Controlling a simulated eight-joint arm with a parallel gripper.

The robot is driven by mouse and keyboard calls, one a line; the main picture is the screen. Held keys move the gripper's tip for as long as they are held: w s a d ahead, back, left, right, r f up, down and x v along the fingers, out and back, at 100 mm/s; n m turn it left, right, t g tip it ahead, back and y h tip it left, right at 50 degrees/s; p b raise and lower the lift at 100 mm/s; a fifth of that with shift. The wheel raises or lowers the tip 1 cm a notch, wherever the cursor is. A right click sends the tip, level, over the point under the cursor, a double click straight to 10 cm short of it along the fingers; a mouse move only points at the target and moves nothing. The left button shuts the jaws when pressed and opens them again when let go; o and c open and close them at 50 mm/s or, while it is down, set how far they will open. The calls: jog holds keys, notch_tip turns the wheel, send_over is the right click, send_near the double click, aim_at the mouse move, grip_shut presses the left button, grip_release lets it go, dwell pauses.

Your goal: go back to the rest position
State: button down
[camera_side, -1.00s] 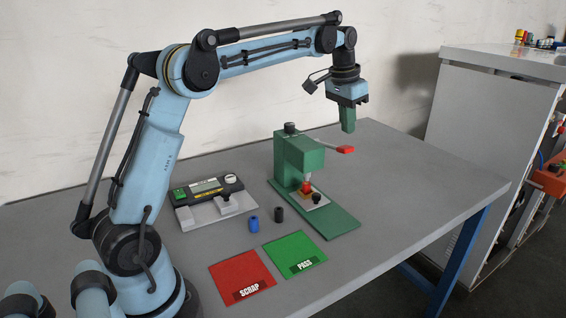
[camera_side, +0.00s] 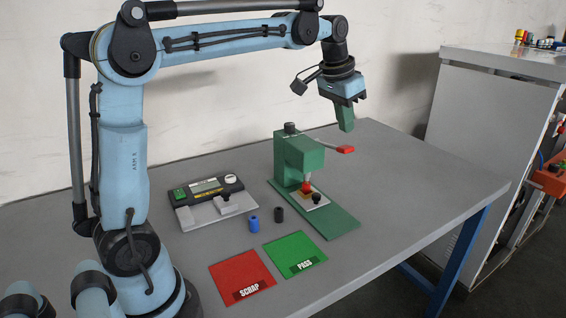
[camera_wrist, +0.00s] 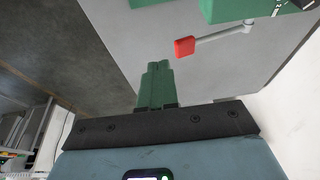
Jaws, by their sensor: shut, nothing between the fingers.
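My gripper (camera_side: 346,124) hangs in the air above the table, behind and to the right of the green press (camera_side: 300,155) in the side view. Its green fingers are shut with nothing between them and tilt slightly; they also show together in the wrist view (camera_wrist: 157,72). The press lever with its red handle (camera_side: 346,149) is just below the fingertips in the side view; the red handle also shows in the wrist view (camera_wrist: 184,47), apart from the fingers.
A grey gauge device (camera_side: 212,202), a blue cylinder (camera_side: 254,224) and a dark cylinder (camera_side: 279,214) stand on the table (camera_side: 420,185). A red SCRAP mat (camera_side: 240,273) and a green PASS mat (camera_side: 295,250) lie in front. A grey cabinet (camera_side: 490,130) stands at right.

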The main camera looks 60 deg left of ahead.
jog(key=s+d+f+t, duration=0.1)
jog(key=s+d+f, duration=0.3)
jog(key=s, duration=0.4)
jog(key=s+d+f+t, duration=0.2)
jog(key=s+d+f, duration=0.2)
jog(key=s, duration=0.5)
notch_tip(320, 180, down, 2)
jog(key=shift+f+t, duration=0.25)
jog(key=shift+t, duration=0.05)
